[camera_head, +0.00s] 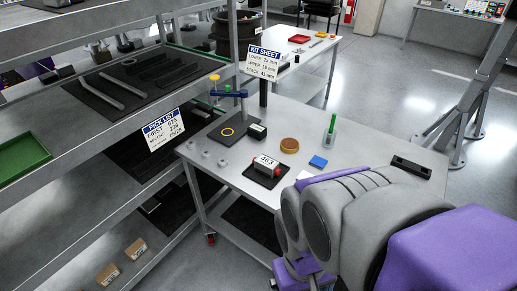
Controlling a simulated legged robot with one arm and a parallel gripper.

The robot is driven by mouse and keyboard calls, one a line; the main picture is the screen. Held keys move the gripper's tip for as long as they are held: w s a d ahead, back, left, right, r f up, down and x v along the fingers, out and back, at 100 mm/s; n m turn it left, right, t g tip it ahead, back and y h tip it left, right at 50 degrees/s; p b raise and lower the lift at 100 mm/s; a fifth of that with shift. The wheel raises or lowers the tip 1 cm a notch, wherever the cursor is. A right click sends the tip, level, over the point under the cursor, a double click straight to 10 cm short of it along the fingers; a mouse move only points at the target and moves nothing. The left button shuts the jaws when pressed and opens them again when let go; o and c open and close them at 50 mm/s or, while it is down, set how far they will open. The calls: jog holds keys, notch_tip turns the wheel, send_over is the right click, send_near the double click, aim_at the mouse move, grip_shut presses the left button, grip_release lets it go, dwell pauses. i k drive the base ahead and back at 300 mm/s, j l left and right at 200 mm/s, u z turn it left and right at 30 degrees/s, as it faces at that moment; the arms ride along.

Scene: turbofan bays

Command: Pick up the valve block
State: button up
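A small block with red ends and a white label reading about "363" (266,164) lies on a black mat on the grey metal table (345,190). It looks most like the valve block, but I cannot tell for certain. My arm fills the lower right of the view, in front of the table's near edge. Purple parts at the arm's low end (300,270) seem to belong to my gripper, apart from the block. The fingertips are not clearly visible, so I cannot tell whether it is open or shut.
The table also holds a yellow ring (227,132) on a dark mat, a brown round tin (289,146), a blue square (318,162), a green upright item (331,127) and a black tray (411,167). Shelving (110,130) stands left. A sign post (263,92) rises at the table's back.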

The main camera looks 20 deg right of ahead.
aim_at(269, 167)
jog(key=j+z, duration=0.1)
jog(key=z, duration=1.25)
jog(key=k+j+z, duration=0.4)
